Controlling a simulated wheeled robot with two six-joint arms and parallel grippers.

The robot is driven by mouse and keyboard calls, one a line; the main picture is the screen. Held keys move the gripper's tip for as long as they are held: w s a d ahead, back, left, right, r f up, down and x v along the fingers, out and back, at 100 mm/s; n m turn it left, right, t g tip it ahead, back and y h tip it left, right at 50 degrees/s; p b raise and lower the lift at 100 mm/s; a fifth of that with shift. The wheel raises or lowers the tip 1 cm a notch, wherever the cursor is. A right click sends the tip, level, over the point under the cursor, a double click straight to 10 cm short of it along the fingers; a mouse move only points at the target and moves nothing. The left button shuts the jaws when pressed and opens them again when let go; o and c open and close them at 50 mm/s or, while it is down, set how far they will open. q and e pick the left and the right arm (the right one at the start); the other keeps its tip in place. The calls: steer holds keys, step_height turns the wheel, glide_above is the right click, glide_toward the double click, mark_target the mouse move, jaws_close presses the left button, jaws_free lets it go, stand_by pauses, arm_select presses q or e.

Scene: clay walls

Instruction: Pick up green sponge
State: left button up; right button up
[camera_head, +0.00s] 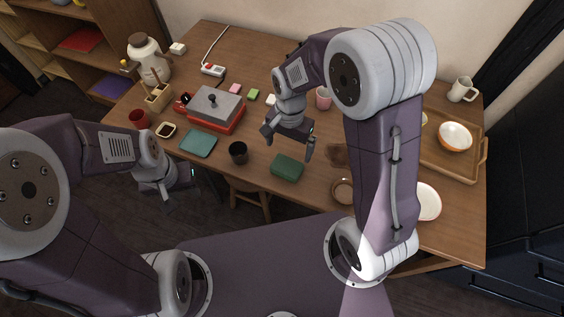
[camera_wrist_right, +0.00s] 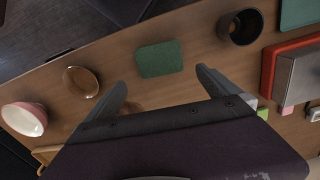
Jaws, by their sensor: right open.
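The green sponge (camera_head: 287,167) lies flat on the wooden table near its front edge in the head view. It also shows in the right wrist view (camera_wrist_right: 160,59), beyond my fingertips and between their lines. My right gripper (camera_head: 289,149) is open and empty above the table, just behind the sponge in the head view. It also shows in the right wrist view (camera_wrist_right: 160,84), with its two fingers spread apart. My left gripper (camera_head: 178,198) hangs low in front of the table's left part, away from the sponge. Its fingers are too small and dark to judge.
A dark cup (camera_head: 238,153) stands left of the sponge and a brown bowl (camera_head: 343,190) right of it. A teal board (camera_head: 198,143) and a red-and-grey appliance (camera_head: 216,109) are further left. A wooden tray (camera_head: 479,165) with an orange bowl is at right.

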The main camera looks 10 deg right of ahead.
mark_target(287, 166)
steer(key=shift+s+d+f, duration=0.15)
steer(key=shift+s+f, duration=0.25)
steer(key=shift+s, duration=0.1)
steer(key=f, duration=0.2)
steer(key=shift+w+a+f+b, duration=0.2)
steer(key=shift+w+f+b, duration=0.1)
steer(key=shift+f+b, duration=0.1)
steer(key=shift+w+f, duration=0.15)
steer(key=shift+w, duration=0.1)
steer(key=f, duration=0.3)
steer(key=f+b, duration=0.1)
steer(key=shift+s+a+f, duration=0.15)
steer(key=shift+s+f, duration=0.05)
steer(key=shift+s, duration=0.2)
steer(key=shift+w+f, duration=0.2)
steer(key=shift+f, duration=0.15)
steer(key=shift+s+r, duration=0.1)
steer(key=c, duration=0.3)
arm_select(q)
step_height(287, 166, down, 2)
steer(key=shift+s, duration=0.1)
arm_select(e)
steer(key=c, duration=0.8)
